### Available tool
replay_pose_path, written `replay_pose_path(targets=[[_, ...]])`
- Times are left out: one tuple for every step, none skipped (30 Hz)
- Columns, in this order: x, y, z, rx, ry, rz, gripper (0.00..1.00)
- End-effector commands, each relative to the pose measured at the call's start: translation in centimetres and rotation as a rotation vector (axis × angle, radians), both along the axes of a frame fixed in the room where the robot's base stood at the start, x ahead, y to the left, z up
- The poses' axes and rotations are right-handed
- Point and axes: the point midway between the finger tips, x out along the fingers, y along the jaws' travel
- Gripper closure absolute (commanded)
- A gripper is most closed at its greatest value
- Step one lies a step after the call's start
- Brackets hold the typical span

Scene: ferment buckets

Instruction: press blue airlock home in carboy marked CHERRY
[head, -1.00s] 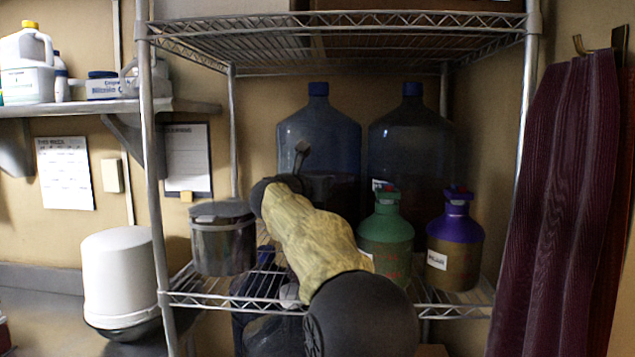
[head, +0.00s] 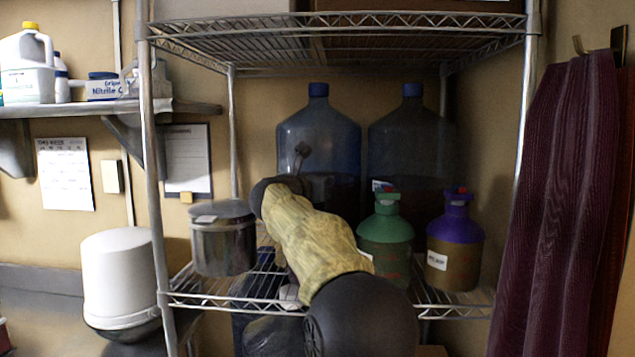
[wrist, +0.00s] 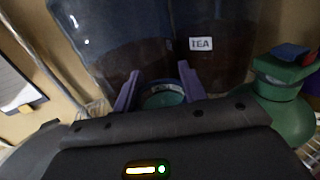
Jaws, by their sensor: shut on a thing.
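My gripper (wrist: 160,92) has purple fingers either side of a round teal-topped thing (wrist: 163,98), low in the wrist view. The thing's lower part is hidden by my gripper. I cannot make out a CHERRY mark.
Two large blue-capped jugs (head: 318,130) stand behind; the wrist view shows a TEA label (wrist: 201,44). A lidded grey pot (head: 223,240) is on the wire shelf (head: 250,292) to the left. Shelf posts (head: 152,180) and a dark red curtain (head: 560,200) bound the sides.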

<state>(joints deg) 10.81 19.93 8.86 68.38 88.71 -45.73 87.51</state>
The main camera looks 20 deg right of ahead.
Motion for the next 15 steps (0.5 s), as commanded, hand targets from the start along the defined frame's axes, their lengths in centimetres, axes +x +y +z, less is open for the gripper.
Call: replay_pose_path(targets=[[0.11, -0.02, -0.43, 0.004, 0.006, -0.001, 0.84], [0.11, -0.02, -0.43, 0.004, 0.006, -0.001, 0.84], [0.12, -0.03, -0.41, 0.004, 0.006, -0.001, 0.84], [0.12, -0.03, -0.40, 0.004, 0.006, -0.001, 0.84], [0.12, -0.03, -0.38, 0.004, 0.006, -0.001, 0.84], [0.12, -0.03, -0.35, 0.004, 0.006, -0.001, 0.84], [0.12, -0.03, -0.32, 0.004, 0.006, -0.001, 0.84], [0.12, -0.03, -0.30, 0.004, 0.006, -0.001, 0.84], [0.12, -0.03, -0.26, 0.004, 0.006, -0.001, 0.84], [0.12, -0.03, -0.22, 0.004, 0.006, -0.001, 0.84], [0.12, -0.03, -0.19, 0.004, 0.006, -0.001, 0.84], [0.11, -0.03, -0.15, 0.005, 0.005, 0.000, 0.84], [0.10, -0.03, -0.11, 0.004, 0.005, 0.000, 0.84], [0.10, -0.03, -0.09, 0.004, 0.005, 0.000, 0.84], [0.10, -0.03, -0.05, 0.004, 0.005, 0.000, 0.84]])
